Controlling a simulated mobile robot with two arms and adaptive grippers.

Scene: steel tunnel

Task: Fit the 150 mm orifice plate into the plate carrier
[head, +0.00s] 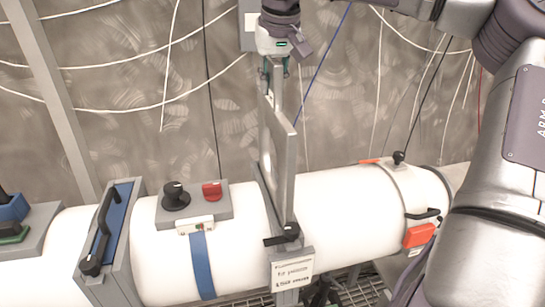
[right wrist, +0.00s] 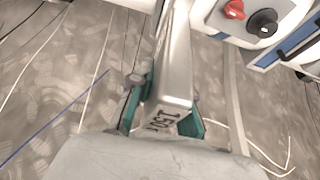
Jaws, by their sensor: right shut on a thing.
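The 150 mm orifice plate (head: 283,160) is a grey, upright, thin plate seen nearly edge-on in the head view. My right gripper (head: 275,72) is shut on its narrow top handle, above the pipe. In the right wrist view the teal fingers (right wrist: 160,112) flank the handle (right wrist: 176,90), which is marked "150". The plate carrier (head: 262,190) is a grey band across the white pipe, with a black lever (head: 283,236) and a lettered label (head: 292,272). The plate's lower edge overlaps the carrier top; I cannot tell how deep it sits. My left gripper is out of view.
The white pipe (head: 345,215) runs across the view. Left of the carrier is a box with a black knob (head: 175,195) and red switch (head: 211,191). A blue-faced frame with a black handle (head: 101,235) stands farther left. Cables hang along the wall behind.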

